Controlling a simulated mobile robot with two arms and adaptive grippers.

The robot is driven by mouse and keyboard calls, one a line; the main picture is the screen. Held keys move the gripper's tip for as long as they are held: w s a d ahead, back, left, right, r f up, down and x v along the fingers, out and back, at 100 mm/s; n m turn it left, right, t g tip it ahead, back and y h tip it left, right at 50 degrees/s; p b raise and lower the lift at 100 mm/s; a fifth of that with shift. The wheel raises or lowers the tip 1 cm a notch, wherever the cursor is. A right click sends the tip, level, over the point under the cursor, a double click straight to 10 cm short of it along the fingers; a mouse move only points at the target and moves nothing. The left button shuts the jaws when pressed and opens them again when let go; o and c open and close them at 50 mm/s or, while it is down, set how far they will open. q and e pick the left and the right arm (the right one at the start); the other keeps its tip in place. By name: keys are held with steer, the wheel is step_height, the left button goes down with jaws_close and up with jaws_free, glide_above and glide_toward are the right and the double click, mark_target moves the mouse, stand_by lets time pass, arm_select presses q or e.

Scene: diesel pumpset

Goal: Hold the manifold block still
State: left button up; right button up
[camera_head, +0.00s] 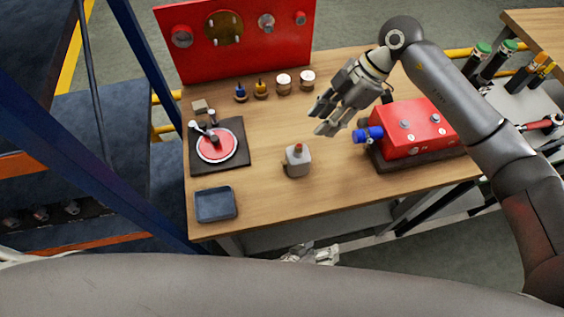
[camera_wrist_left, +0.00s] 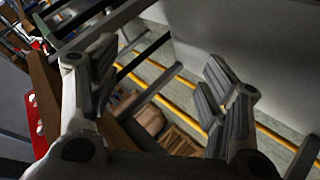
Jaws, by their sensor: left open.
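The manifold block appears to be the red block (camera_head: 418,122) with a blue fitting (camera_head: 367,135) on its left end. It sits on a dark base on the right part of the wooden table. My right gripper (camera_head: 318,120) is open and empty above the table, left of the block and apart from it. My left gripper (camera_head: 312,254) is low, by the table's front edge, away from the block and partly hidden by my arm. In the left wrist view its fingers (camera_wrist_left: 150,72) are spread with nothing between them. A red surface with pale round spots (camera_wrist_left: 38,122) shows at that view's left edge.
A grey bottle-like item (camera_head: 298,161) with a red top stands mid-table. A blue tray (camera_head: 216,205) and a dark plate with a red disc (camera_head: 216,146) lie left. Several small parts stand before the red panel (camera_head: 236,36). Front-middle table is clear (camera_head: 300,198).

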arm_select(q)
steer(key=d+r+h, duration=0.4)
steer(key=d+r, duration=0.7)
steer(key=r, duration=0.1)
steer(key=w+a+r+m+h, duration=0.1)
steer(key=w+a+r+m, duration=0.15)
steer(key=r, duration=0.45)
steer(key=w+a+r+m, duration=0.1)
steer(key=w+r+m, duration=0.2)
steer(key=r, duration=0.4)
steer(key=w+a+r+m+t, duration=0.1)
steer(key=w+a+r+m, duration=0.15)
steer(key=w+a, duration=0.2)
steer(key=n+t+y, duration=0.1)
steer(key=t+y, duration=0.2)
steer(key=y, duration=0.2)
glide_toward(296, 155)
steer(key=x, duration=0.4)
steer(key=shift+d+r, duration=0.35)
steer(key=shift+a+f+y, duration=0.1)
steer(key=shift+f+y, duration=0.15)
steer(key=shift+y, duration=0.05)
steer(key=shift+w+f, duration=0.1)
steer(key=shift+f, duration=0.1)
steer(key=x, duration=1)
steer(key=shift+w, duration=0.3)
steer(key=shift+r, duration=0.1)
